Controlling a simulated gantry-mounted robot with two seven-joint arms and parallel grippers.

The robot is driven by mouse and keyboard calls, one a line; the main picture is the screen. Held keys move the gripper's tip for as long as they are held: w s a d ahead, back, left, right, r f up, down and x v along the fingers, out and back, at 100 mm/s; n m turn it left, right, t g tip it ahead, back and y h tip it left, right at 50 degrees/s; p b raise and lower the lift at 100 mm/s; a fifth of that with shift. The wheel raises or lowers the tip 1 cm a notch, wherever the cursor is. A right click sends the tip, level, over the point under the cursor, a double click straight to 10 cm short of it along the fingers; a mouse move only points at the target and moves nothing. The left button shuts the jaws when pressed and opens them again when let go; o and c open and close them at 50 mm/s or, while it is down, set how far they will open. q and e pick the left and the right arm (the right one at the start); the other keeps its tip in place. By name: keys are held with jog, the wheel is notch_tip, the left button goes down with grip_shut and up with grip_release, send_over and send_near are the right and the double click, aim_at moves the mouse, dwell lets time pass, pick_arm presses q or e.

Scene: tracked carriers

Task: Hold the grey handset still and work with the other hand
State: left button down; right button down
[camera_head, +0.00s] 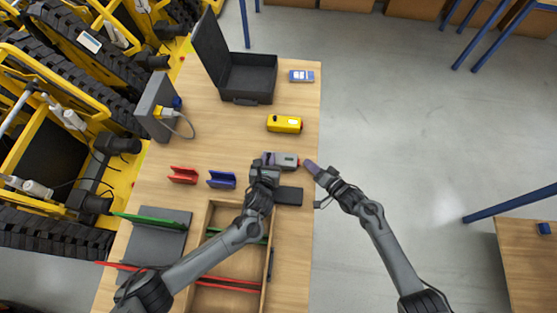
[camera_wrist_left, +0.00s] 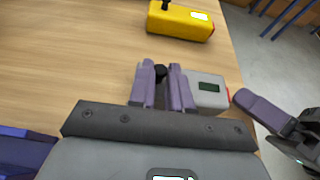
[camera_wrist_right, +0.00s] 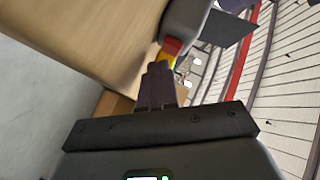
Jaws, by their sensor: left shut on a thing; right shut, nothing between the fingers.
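The grey handset (camera_head: 287,160) lies across the right side of the table. It has a dark green screen and a red right end in the left wrist view (camera_wrist_left: 207,91). My left gripper (camera_head: 268,160) is shut on its left part, with a black knob between the fingers (camera_wrist_left: 162,78). The fingers hide some of the body. My right gripper (camera_head: 308,163) is shut and empty, just off the handset's right end. In the right wrist view its fingertips (camera_wrist_right: 160,68) point at the red end (camera_wrist_right: 172,46); whether they touch it, I cannot tell.
A yellow handset (camera_head: 284,124) lies behind. An open black case (camera_head: 250,78) and a blue device (camera_head: 301,76) are at the back. Red (camera_head: 183,175) and blue (camera_head: 221,180) holders stand left. A black pad (camera_head: 289,196) and wooden tray (camera_head: 207,214) are in front.

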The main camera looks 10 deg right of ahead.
jog(key=shift+d, duration=0.15)
jog(key=d, duration=0.3)
jog(key=s+d, duration=0.1)
jog(key=d, duration=0.1)
jog(key=shift+s+d, duration=0.2)
jog(key=shift+d, duration=0.2)
dwell(0.5)
pick_arm(q)
jog(key=c, duration=1)
grip_release()
jog(key=shift+s, duration=0.1)
